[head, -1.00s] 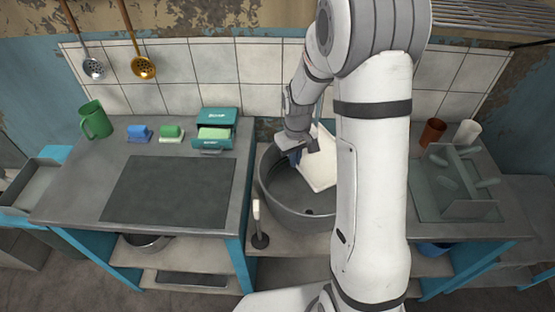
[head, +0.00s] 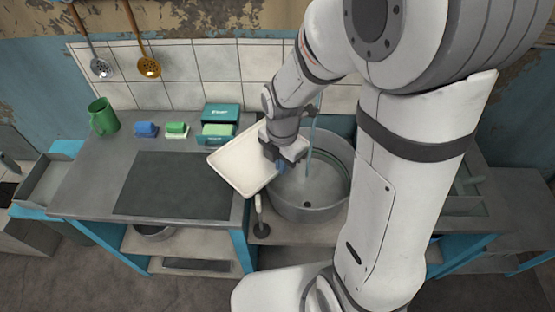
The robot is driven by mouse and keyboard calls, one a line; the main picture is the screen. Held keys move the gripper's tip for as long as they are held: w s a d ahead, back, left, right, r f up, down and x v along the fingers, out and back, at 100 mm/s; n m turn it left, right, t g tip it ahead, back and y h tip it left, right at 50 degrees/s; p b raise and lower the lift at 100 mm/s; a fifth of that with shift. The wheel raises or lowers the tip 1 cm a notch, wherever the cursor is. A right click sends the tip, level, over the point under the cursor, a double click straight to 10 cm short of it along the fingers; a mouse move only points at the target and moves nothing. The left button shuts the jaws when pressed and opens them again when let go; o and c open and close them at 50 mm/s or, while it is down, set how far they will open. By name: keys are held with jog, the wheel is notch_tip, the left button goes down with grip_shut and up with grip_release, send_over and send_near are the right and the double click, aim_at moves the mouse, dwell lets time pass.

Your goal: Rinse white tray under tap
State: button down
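The white tray (head: 238,166) is tilted in the air, over the left rim of the round grey sink basin (head: 318,205) and the counter's right edge. My gripper (head: 281,160) is shut on the tray's right side. Water from the tap (head: 312,140) runs down into the basin as a pale stream. The tray is to the left of this stream and apart from it. The upper part of the tap is mostly hidden behind my arm.
On the left counter (head: 75,195) are a green mug (head: 103,116), a blue sponge (head: 146,129), a green-and-white sponge (head: 177,130) and a teal box (head: 219,124). A dark mat (head: 170,184) lies bare. My arm hides much of the right counter.

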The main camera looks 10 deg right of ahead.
jog(key=w+d+f+b, duration=0.1)
jog(key=w+d+f, duration=0.1)
jog(key=w+d, duration=0.5)
jog(key=shift+w+d+f, duration=0.2)
jog(key=shift+d+f, duration=0.15)
jog(key=shift+d, duration=2.1)
jog(key=s+a+b, duration=0.1)
jog(key=s+a, duration=0.3)
jog(key=a, duration=0.3)
jog(key=shift+s, duration=0.15)
jog(key=shift+r, duration=0.1)
dwell(0.6)
jog(key=shift+s+a+r+p, duration=0.6)
jog(key=shift+s+a+r, duration=0.1)
jog(key=shift+a+r, duration=0.35)
jog(key=shift+s+a+r+p, duration=0.65)
jog(key=shift+a+r, duration=0.25)
jog(key=shift+a, duration=0.1)
